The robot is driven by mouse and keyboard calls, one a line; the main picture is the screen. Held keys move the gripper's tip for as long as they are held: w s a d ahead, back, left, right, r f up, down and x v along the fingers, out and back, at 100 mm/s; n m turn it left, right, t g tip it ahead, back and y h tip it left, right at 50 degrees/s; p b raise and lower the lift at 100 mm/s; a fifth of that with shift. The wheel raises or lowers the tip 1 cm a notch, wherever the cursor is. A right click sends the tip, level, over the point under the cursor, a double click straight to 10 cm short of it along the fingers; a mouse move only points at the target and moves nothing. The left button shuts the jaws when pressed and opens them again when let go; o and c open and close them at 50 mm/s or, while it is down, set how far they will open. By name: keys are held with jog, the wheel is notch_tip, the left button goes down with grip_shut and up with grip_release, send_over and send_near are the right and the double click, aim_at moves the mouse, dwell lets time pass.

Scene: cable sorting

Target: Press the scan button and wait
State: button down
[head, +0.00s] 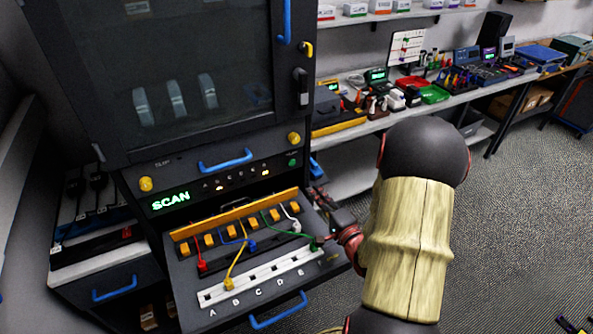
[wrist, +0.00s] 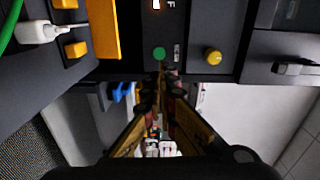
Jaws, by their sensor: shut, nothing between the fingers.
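The green button (head: 292,162) is on the control panel (head: 225,182) of the dark cabinet, at the panel's right end. It also shows in the wrist view (wrist: 158,53), just beyond my fingertips. A display (head: 170,200) at the panel's left end reads SCAN in green letters. My gripper (head: 318,194) is below and to the right of the green button in the head view. In the wrist view my gripper (wrist: 163,78) is shut and empty, its tips near the button. I cannot tell whether they touch it.
Below the panel, a pulled-out drawer (head: 215,318) holds coloured cables, orange clips (head: 208,240) and a white strip (head: 260,277) marked with letters. A yellow knob (wrist: 212,56) is beside the green button. A blue handle (head: 225,160) sticks out above the panel. A cluttered bench (head: 385,118) stands behind.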

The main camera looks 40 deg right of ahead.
aim_at(292, 161)
jog(key=shift+s+m, duration=0.3)
jog(key=shift+w, duration=0.1)
jog(key=b+x, duration=0.4)
jog(key=x, duration=0.9)
jog(key=shift+w+d+r, duration=0.1)
jog(key=shift+w+d, duration=0.05)
jog(key=shift+w, duration=0.25)
jog(key=shift+w+d+r, duration=0.15)
jog(key=shift+w+d, duration=0.05)
jog(key=shift+w, duration=0.45)
jog(key=shift+r, duration=0.1)
jog(key=shift+w+t, duration=0.1)
jog(key=shift+t, duration=0.2)
